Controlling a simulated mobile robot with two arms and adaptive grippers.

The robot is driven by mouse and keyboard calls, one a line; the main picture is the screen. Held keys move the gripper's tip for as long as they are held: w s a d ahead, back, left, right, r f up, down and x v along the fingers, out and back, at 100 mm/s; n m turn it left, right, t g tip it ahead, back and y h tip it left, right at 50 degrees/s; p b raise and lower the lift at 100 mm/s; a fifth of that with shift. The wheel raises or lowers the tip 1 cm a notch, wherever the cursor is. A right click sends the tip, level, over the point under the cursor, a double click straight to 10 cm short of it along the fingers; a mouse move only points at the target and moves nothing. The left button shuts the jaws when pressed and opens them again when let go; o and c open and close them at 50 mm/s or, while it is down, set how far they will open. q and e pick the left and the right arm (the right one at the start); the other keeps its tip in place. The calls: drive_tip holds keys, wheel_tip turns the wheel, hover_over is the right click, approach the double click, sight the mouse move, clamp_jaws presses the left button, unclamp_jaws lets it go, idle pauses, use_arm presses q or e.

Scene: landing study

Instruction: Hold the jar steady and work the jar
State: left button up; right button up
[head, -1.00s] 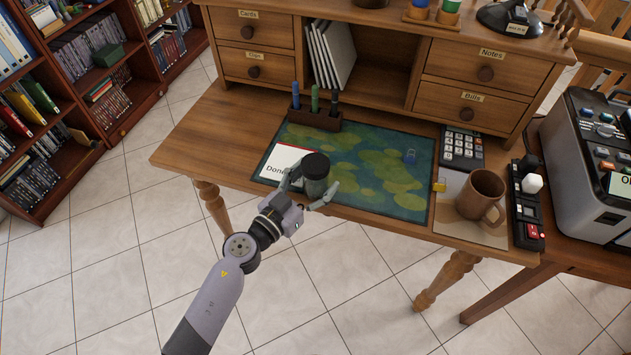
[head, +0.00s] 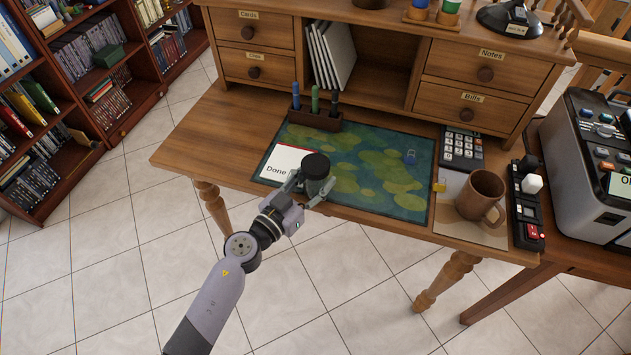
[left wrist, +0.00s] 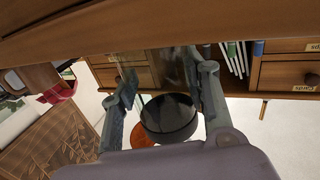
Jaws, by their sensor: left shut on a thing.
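The jar (head: 319,184) is a small see-through grey-green jar with a black lid (head: 316,165). It is upright at the front edge of the desk mat, with its lid on. My left gripper (head: 313,193) is shut on the jar's body from the front, below the lid. In the left wrist view the black lid (left wrist: 170,118) shows between the two fingers of my left gripper (left wrist: 165,88). The fingers hide part of the jar's body. My right gripper is in neither view.
A white "Done" card (head: 284,163) lies left of the jar on the green mat (head: 385,170). A pen holder (head: 314,119) stands behind. A brown mug (head: 481,194), a calculator (head: 462,148) and a small yellow block (head: 439,185) are to the right. The mat's middle is mostly clear.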

use_arm(q)
drive_tip(key=c, duration=0.3)
drive_tip(key=shift+r, duration=0.15)
drive_tip(key=shift+r+p, duration=0.25)
drive_tip(key=shift+p, duration=0.1)
wheel_tip(320, 180, up, 19)
drive_tip(key=p, duration=1.8)
drive_tip(key=shift+r, duration=0.15)
